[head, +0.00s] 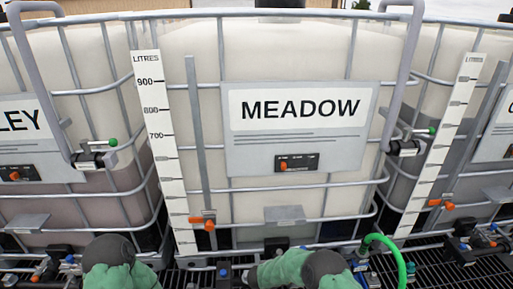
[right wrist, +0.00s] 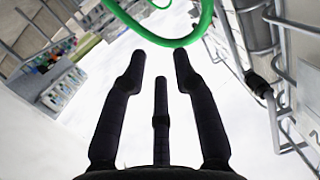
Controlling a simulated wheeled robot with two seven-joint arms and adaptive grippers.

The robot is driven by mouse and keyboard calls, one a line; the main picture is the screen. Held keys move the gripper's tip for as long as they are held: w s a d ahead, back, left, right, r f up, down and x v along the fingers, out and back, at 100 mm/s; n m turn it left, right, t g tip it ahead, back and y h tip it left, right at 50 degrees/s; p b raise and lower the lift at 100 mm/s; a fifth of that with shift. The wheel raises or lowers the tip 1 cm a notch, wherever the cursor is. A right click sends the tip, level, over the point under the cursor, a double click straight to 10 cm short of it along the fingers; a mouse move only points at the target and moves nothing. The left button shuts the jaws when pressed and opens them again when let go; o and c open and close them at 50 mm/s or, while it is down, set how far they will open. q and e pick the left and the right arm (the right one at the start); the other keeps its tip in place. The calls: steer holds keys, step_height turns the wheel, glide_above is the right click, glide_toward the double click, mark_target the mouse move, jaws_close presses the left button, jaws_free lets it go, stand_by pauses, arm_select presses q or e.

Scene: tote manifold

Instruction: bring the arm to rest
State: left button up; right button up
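In the head view, the green-sleeved parts of my two arms show at the bottom edge; neither gripper's fingers are visible there. In the right wrist view, my right gripper (right wrist: 160,65) has its dark fingers spread apart with nothing between them. A green hose loop (right wrist: 190,30) passes just beyond the fingertips at the top of that view; I cannot tell whether it touches them. The same green hose (head: 385,243) curves beside my right arm in the head view. My left gripper is not seen.
A caged white tote labelled MEADOW (head: 303,108) stands in front, with a litre scale strip (head: 165,140) and an orange-handled valve (head: 203,221). Similar totes stand on both sides. Pipes, fittings and a dark grating (head: 440,272) run along the bottom. Bottles (right wrist: 65,88) show at left in the wrist view.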

steer(key=w+f+n+t+y, duration=0.4)
steer(key=f+n+t+y, duration=0.15)
steer(key=f, duration=0.25)
steer(key=s+a+f+n+y, duration=0.4)
steer(key=s+f+y, duration=0.1)
steer(key=f+y, duration=0.25)
steer(key=s+a+f+n+g+y, duration=0.15)
steer(key=s+a+g+y, duration=0.3)
steer(key=s, duration=0.85)
steer(key=s+a+f+n+g+y, duration=0.1)
steer(key=s+a+n+g+y, duration=0.3)
steer(key=s, duration=0.9)
step_height(320, 180, down, 21)
steer(key=m+h+b, duration=0.1)
steer(key=b, duration=2)
steer(key=shift+w+a, duration=0.2)
steer(key=shift+w, duration=0.25)
